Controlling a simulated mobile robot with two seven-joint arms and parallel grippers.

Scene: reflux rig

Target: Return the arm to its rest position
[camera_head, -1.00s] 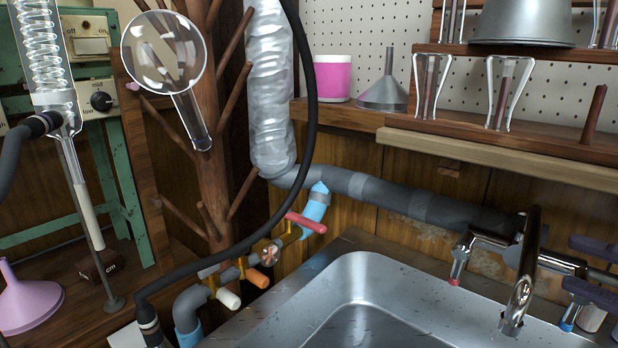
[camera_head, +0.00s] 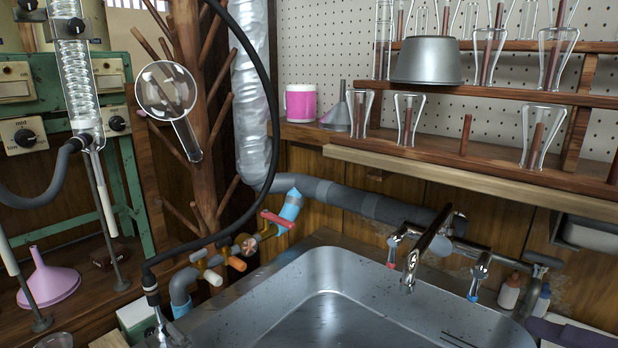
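A dark purple-grey piece at the bottom right corner of the head view appears to be part of my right gripper (camera_head: 572,333). It lies low, at the right end of the sink (camera_head: 345,315), and the frame edge cuts it off. Its two fingertips cannot be told apart, and nothing held shows there. My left gripper is not in view. A round glass flask (camera_head: 166,90) hangs on the wooden drying tree (camera_head: 190,60). A glass coil condenser (camera_head: 80,85) stands upright at the left, with a dark hose (camera_head: 40,198) joined near its lower end.
The tap (camera_head: 425,245) projects over the sink. A black hose (camera_head: 272,100) loops down to the bench. A pink funnel (camera_head: 48,283) sits at the left. The wooden shelves (camera_head: 480,170) hold glassware, a metal pot (camera_head: 428,60) and a pink-and-white cup (camera_head: 299,103). The sink basin looks empty.

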